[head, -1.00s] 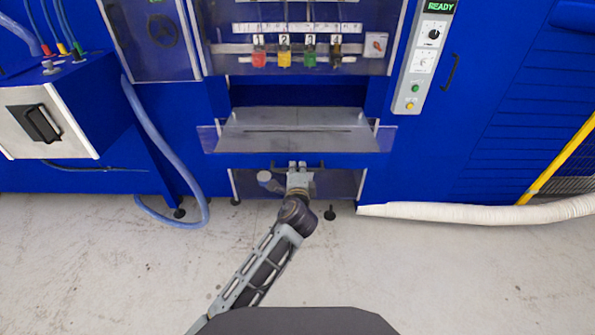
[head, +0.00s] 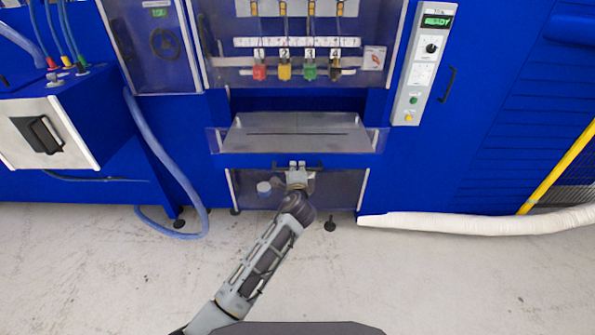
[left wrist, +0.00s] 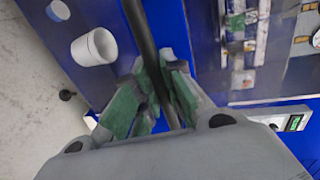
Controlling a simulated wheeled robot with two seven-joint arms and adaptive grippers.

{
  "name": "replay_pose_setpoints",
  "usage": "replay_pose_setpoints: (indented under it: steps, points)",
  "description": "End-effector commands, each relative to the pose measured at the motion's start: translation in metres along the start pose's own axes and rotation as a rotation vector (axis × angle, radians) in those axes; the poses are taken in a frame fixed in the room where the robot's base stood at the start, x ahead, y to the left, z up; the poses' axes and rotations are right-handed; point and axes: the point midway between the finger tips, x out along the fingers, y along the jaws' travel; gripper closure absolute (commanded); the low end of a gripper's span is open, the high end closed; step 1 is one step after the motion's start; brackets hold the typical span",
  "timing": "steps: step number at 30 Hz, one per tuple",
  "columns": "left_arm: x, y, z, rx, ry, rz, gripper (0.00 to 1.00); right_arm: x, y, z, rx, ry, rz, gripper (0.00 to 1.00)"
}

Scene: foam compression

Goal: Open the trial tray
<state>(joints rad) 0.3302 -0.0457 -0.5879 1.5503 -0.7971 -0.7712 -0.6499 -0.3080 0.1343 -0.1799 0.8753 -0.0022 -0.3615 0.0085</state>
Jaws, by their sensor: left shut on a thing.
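The trial tray (head: 340,190) is low in the middle of the blue machine, with a clear front panel and a dark handle bar (head: 314,165) along its top. My left gripper (head: 297,166) is at this handle. In the left wrist view, the fingers of my left gripper (left wrist: 155,95) are shut around the black handle bar (left wrist: 142,40). A white cup (left wrist: 95,47) shows beside the bar there, and a small pale container (head: 264,188) shows left of the gripper in the head view. I cannot tell how far the tray stands out. My right gripper is out of view.
A grey plate (head: 295,133) with clear side guards juts out above the tray. A blue hose (head: 165,150) hangs at the left. A white hose (head: 470,222) lies along the floor at the right. The concrete floor (head: 450,285) in front is clear.

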Motion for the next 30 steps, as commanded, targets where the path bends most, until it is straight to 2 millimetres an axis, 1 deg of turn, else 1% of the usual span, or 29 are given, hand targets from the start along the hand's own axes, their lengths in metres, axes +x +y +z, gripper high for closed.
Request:
replay_pose_setpoints:
  steps: [1,3,6,13,15,20,26,30]
  points:
    - [0.0,0.001,0.0,0.0,0.0,0.001,0.86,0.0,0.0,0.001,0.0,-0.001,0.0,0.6]
    - [0.0,0.001,0.0,0.0,0.0,0.001,0.77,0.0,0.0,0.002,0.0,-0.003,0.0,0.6]
    - [0.0,0.001,0.0,0.0,0.0,0.001,0.67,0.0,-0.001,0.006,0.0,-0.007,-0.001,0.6]
    - [0.0,0.001,0.0,0.0,0.0,0.001,0.67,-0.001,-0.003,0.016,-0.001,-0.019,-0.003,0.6]
    - [-0.001,0.001,0.0,0.0,0.0,0.001,0.67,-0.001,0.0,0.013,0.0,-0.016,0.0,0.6]
    - [-0.003,0.0,0.0,0.0,0.0,0.0,0.67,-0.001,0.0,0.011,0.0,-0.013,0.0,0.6]
    - [-0.014,0.001,0.0,0.001,-0.001,0.001,0.67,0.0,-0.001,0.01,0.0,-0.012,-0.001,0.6]
    - [-0.026,0.001,0.0,0.001,0.0,0.001,0.67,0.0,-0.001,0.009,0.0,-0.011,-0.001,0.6]
